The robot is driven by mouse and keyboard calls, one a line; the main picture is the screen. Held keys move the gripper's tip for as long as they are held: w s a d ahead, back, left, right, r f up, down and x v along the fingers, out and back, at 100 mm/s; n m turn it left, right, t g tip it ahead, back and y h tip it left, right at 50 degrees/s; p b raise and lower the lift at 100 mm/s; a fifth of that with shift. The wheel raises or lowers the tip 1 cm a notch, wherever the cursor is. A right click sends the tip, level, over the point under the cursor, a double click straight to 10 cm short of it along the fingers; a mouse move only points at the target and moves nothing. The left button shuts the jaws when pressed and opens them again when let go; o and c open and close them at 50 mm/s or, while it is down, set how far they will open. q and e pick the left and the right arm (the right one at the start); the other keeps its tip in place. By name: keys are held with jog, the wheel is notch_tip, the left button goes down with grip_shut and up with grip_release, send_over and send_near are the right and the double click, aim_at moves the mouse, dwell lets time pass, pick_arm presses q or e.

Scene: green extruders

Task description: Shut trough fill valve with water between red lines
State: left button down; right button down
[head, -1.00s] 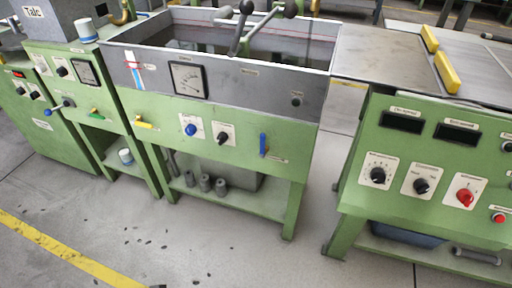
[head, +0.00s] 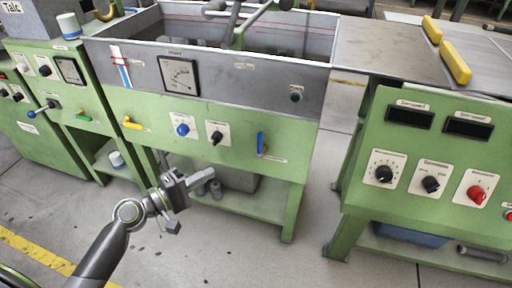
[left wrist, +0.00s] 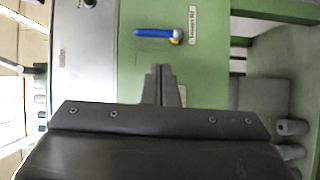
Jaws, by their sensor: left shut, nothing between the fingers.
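The grey trough (head: 222,78) has a gauge glass (head: 122,68) at its left front, with a blue column and red marks; the exact level is too small to read. Dark water shows inside. On the green panel below, a yellow lever (head: 132,123) lies sideways at the left, and a blue lever (head: 262,143) points down at the right. Their labels are unreadable. The blue lever also shows in the left wrist view (left wrist: 154,33). My left gripper (head: 208,174) is shut and empty, in front of and below the panel, apart from both levers. My right gripper is out of view.
A blue knob (head: 182,130) and a black knob (head: 215,138) sit between the levers. A lower shelf (head: 238,203) holds grey cylinders (head: 216,189). A control console (head: 430,150) stands at right, another green cabinet (head: 70,97) at left. The floor in front is clear.

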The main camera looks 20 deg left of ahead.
aim_at(258, 143)
pick_arm(q)
jog(key=shift+w+r, duration=0.25)
jog(key=shift+r, duration=0.3)
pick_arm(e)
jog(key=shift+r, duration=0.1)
